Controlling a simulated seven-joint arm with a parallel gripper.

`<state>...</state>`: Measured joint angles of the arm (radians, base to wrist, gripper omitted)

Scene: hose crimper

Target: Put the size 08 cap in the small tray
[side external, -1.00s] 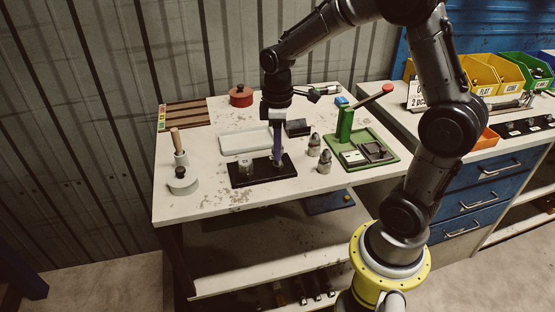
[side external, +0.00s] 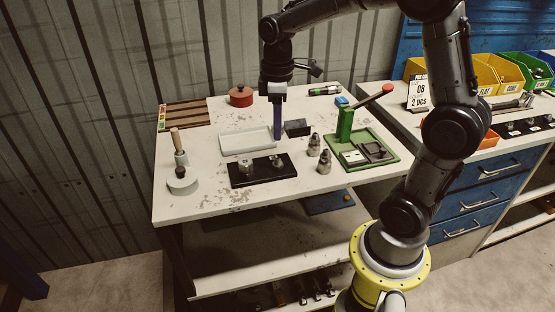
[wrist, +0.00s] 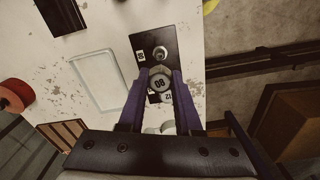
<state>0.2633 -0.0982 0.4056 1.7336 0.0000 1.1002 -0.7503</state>
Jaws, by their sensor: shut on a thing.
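The cap is too small to make out in the side view. The small white tray (side external: 246,141) is empty and lies just left of the fingers; it also shows in the wrist view (wrist: 97,80). The black plate (side external: 262,176) in front of the tray carries two metal pieces (side external: 246,168) (side external: 276,161).
Two grey metal fittings (side external: 314,146) (side external: 324,162) stand right of the plate, beside the green press (side external: 387,162) with its red-handled lever. The dark block (side external: 298,128) is close to my fingers. A red pot (side external: 240,97) stands behind. A sign (side external: 418,94) reads 08, 2 pcs.

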